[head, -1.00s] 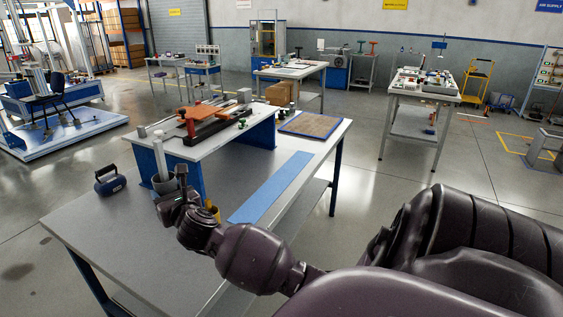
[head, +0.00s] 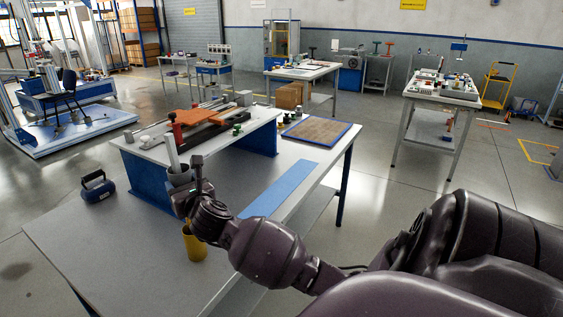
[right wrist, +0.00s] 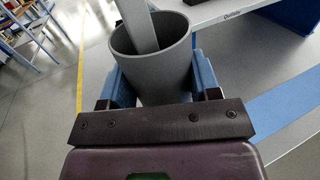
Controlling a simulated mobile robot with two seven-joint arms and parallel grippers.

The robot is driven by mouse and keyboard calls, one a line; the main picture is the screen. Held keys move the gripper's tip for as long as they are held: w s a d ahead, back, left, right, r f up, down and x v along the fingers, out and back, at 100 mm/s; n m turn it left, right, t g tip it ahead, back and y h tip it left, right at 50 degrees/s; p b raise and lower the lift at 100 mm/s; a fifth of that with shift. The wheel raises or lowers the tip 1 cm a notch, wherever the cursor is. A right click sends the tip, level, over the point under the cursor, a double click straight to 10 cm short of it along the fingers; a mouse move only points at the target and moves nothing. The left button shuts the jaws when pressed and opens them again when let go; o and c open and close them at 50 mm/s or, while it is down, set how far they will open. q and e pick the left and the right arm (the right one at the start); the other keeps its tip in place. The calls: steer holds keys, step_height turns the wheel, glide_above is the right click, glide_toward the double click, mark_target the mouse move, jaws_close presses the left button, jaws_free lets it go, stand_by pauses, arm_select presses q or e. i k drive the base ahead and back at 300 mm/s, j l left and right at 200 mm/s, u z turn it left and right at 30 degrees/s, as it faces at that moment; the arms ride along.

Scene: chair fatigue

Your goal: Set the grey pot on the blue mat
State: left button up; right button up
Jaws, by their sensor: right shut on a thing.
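The grey pot (head: 180,177) is a tapered cup with a long light-grey bar standing in it. In the right wrist view the pot (right wrist: 152,65) sits between two blue finger pads. My right gripper (head: 186,181) is shut on the pot and holds it upright, seemingly above the table. The blue mat (head: 279,190) is a long flat strip on the table, to the right of the pot. It also shows at the right of the right wrist view (right wrist: 285,108). My left gripper is not in view.
A yellow cup (head: 195,246) stands on the grey table (head: 110,255) just below my right gripper. A raised white shelf (head: 225,138) with an orange-topped fixture is behind the pot. A blue-edged brown board (head: 318,132) lies beyond the mat.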

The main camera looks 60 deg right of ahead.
mark_target(276, 192)
steer(key=l, duration=2)
